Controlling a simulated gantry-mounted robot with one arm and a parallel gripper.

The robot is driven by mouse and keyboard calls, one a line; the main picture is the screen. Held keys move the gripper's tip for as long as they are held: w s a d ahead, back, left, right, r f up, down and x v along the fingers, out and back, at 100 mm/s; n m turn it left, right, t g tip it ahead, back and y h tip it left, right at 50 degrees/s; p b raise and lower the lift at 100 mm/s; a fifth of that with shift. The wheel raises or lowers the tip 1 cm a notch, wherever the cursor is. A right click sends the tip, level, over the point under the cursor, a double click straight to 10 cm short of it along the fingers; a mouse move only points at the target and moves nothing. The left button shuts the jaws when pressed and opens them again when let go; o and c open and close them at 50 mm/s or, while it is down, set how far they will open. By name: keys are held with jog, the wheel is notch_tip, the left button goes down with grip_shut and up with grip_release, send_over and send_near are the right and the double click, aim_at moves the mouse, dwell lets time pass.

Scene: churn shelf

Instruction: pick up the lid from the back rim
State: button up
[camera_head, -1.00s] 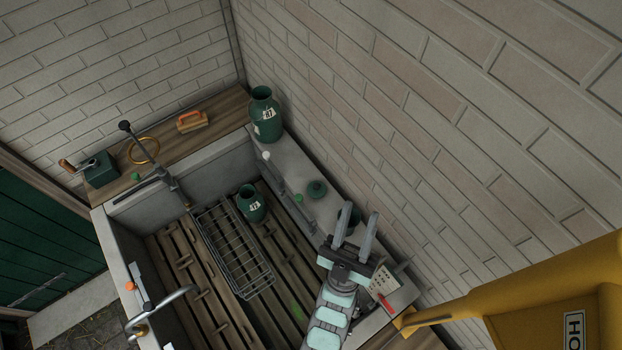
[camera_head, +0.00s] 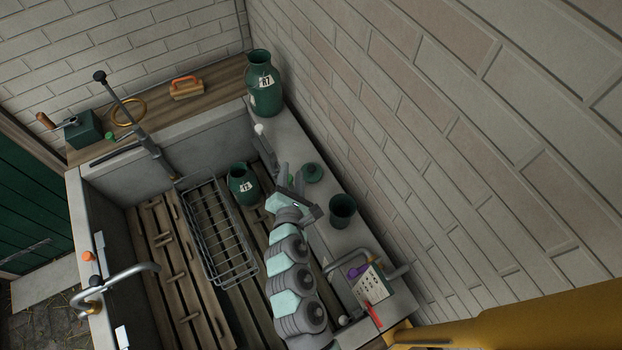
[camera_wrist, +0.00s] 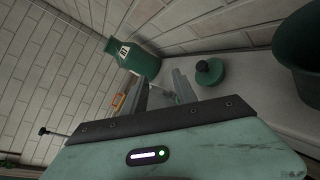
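The lid (camera_head: 312,173) is round and dark green with a small knob on top. It lies flat on the pale back rim (camera_head: 325,216) of the trough, along the brick wall. My gripper (camera_head: 290,177) is just left of the lid, on the trough side, apart from it. In the wrist view the lid (camera_wrist: 210,75) sits to the right of both fingers, with nothing hiding its top. My gripper (camera_wrist: 161,82) is open there, with a clear gap between the fingers and nothing held.
A dark green cup (camera_head: 342,212) stands on the rim near the lid. A tall churn (camera_head: 263,85) stands at the far corner, and a smaller churn (camera_head: 243,184) is inside the trough beside a wire rack (camera_head: 219,240).

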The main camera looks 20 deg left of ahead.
aim_at(311, 167)
jog(key=f+n+h+b, duration=0.1)
jog(key=d+f+n+h, duration=0.1)
jog(key=f, duration=0.1)
jog(key=d+f+n+h+b, duration=0.1)
jog(key=n, duration=0.1)
jog(key=shift+s+f+g+b, duration=0.25)
jog(key=shift+s+g+b, duration=0.05)
jog(key=shift+g+b, duration=0.1)
jog(key=shift+w+d+f+n+h, duration=0.3)
jog(key=shift+w+d+h, duration=0.15)
jog(key=shift+h, duration=0.15)
jog(key=x, duration=0.9)
jog(key=shift+w+a, duration=0.2)
jog(key=shift+w, duration=0.1)
jog(key=shift+c, duration=0.3)
grip_shut()
